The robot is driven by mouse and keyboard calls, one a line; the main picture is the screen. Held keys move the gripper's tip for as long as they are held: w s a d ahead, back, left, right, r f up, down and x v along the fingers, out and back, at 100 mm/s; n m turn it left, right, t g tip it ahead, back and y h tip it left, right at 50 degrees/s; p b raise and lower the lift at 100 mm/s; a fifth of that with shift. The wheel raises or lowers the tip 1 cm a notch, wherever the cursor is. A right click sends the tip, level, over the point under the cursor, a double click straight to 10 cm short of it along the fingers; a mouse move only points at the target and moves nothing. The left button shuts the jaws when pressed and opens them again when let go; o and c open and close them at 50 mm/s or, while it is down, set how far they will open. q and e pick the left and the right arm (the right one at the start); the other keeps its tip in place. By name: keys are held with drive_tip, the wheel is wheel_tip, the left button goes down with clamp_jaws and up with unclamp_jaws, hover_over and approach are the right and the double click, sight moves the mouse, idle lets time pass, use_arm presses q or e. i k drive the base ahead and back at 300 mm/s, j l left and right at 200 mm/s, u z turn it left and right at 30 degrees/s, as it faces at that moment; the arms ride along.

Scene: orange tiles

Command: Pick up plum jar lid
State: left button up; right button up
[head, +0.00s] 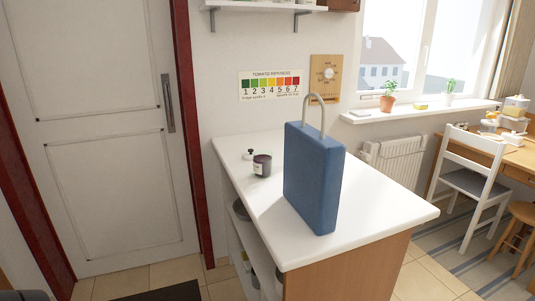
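A small dark jar (262,167) with a pale label stands on the white counter (232,160), left of the blue block-shaped object. A small dark thing with a knob, likely the plum jar lid (249,155), lies on the counter just behind and left of the jar, apart from it. The jar's top looks open and dark. Neither of my grippers shows in the head view.
A tall blue block-shaped object (313,178) with a grey curved loop above it stands mid-counter and hides the counter behind it. Shelves (245,235) with dishes are under the counter's left side. A white chair (472,185) and a wooden table stand at right.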

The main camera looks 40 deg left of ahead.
sight(249, 155)
drive_tip(key=j+z, duration=0.35)
drive_tip(key=j, duration=0.45)
drive_tip(key=k+j+z, duration=0.1)
drive_tip(key=j+z, duration=0.2)
drive_tip(key=j, duration=0.45)
drive_tip(key=k+j, duration=0.1)
drive_tip(key=j, duration=0.9)
drive_tip(key=k+j+z, duration=0.1)
drive_tip(key=j, duration=0.35)
drive_tip(key=k+j, duration=0.15)
drive_tip(key=j, duration=0.35)
drive_tip(key=j+z, duration=0.1)
drive_tip(key=j, duration=0.35)
drive_tip(key=k, duration=0.1)
